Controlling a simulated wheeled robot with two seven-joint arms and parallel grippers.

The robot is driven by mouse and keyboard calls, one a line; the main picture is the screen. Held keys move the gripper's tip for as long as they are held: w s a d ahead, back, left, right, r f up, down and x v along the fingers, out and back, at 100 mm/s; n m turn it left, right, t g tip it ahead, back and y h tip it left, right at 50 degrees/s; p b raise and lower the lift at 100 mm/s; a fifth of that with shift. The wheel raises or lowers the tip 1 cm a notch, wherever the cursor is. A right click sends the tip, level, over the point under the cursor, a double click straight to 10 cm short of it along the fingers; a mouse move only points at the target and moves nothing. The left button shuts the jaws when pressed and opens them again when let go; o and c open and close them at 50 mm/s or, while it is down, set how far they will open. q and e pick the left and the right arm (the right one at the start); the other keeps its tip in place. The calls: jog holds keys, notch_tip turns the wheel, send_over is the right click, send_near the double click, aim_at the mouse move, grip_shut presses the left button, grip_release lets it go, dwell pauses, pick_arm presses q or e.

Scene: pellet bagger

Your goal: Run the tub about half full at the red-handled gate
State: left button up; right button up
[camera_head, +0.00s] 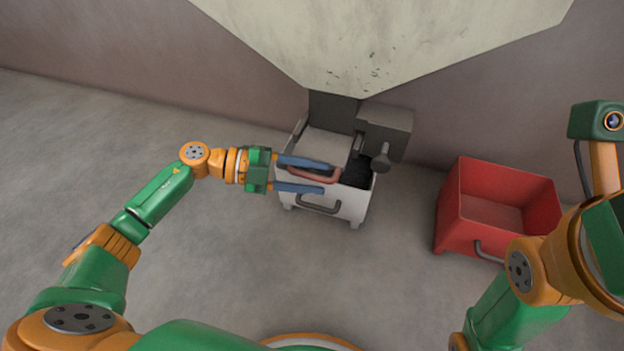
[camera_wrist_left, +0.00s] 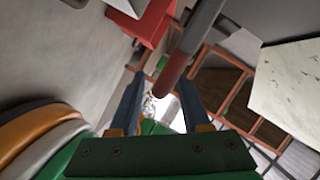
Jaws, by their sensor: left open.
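The pale tub (camera_head: 350,207), with a grey front handle, stands on the floor under the hopper's outlet. A dark patch (camera_head: 356,171) shows at its right side; I cannot tell whether it is pellets. The red gate handle (camera_head: 318,174) reaches out above the tub, and in the left wrist view the red grip (camera_wrist_left: 174,74) sits on a grey bar. My left gripper (camera_head: 325,178) is open, with its two blue fingers on either side of the red handle; contact cannot be made out. My right arm is at the right, its gripper out of the picture.
The pale hopper (camera_head: 385,40) hangs above, with a grey box (camera_head: 388,130) at its outlet. An empty-looking red tub (camera_head: 470,222) stands to the right. Floor to the left is clear. Orange-framed shelving (camera_wrist_left: 226,62) shows in the left wrist view.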

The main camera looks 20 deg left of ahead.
pick_arm(q)
jog(key=shift+d, duration=0.1)
grip_shut()
jog(key=shift+w, duration=0.1)
dwell(1.3)
